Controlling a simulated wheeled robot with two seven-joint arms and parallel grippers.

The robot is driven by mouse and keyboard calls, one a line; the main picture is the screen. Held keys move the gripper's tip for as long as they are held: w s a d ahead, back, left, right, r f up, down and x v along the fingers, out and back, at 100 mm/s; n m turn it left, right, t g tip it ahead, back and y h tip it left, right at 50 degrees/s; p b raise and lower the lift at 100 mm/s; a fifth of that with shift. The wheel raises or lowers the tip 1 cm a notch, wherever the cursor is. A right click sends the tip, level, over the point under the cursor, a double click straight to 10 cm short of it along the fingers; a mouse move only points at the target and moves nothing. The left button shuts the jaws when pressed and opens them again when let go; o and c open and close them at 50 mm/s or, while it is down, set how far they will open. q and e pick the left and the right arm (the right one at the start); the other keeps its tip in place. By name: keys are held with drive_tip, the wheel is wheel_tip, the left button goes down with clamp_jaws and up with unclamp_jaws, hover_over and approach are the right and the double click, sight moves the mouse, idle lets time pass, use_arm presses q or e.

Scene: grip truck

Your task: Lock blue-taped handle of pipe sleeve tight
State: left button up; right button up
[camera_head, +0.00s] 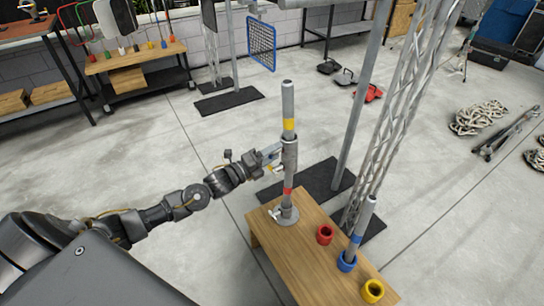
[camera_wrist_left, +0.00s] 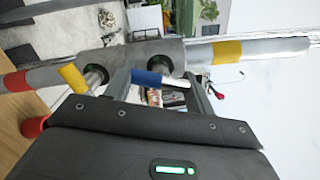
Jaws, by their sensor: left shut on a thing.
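A grey pipe (camera_head: 288,100) with yellow tape near its top and red tape lower down stands upright on the wooden bench. The pipe sleeve (camera_head: 289,160) is the thicker part around it and lies across the left wrist view (camera_wrist_left: 125,58). The blue-taped handle (camera_wrist_left: 147,77) sticks out from the sleeve toward my wrist camera. A yellow-taped handle (camera_wrist_left: 73,77) is beside it, apart from my fingers. My left gripper (camera_head: 270,156) is at the sleeve's left side, shut on the blue-taped handle. The handle's far end is partly hidden. My right gripper is out of view.
The wooden bench (camera_head: 310,262) also holds a red cup (camera_head: 324,234), a blue cup (camera_head: 347,261) with a short pipe leaning in it, and a yellow cup (camera_head: 373,291). A metal truss (camera_head: 405,110) rises close behind. Floor left of the bench is clear.

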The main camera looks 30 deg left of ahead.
use_arm(q)
drive_tip(key=shift+f+m, duration=0.2)
drive_tip(key=shift+m, duration=0.3)
drive_tip(key=m+h+b, duration=0.1)
drive_tip(key=m+b, duration=0.4)
drive_tip(key=m, duration=0.4)
drive_tip(key=shift+a+f+m, duration=0.1)
drive_tip(key=shift+m, duration=0.3)
drive_tip(key=shift+w+m+b, duration=0.1)
drive_tip(key=shift+m+b, duration=0.3)
drive_tip(key=shift+m, duration=0.6)
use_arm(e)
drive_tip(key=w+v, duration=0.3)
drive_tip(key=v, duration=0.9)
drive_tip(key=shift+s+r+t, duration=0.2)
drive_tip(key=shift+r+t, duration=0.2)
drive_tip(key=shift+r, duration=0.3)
use_arm(q)
drive_tip(key=o, duration=1)
drive_tip(key=v, duration=1)
drive_tip(key=shift+s+a, duration=0.3)
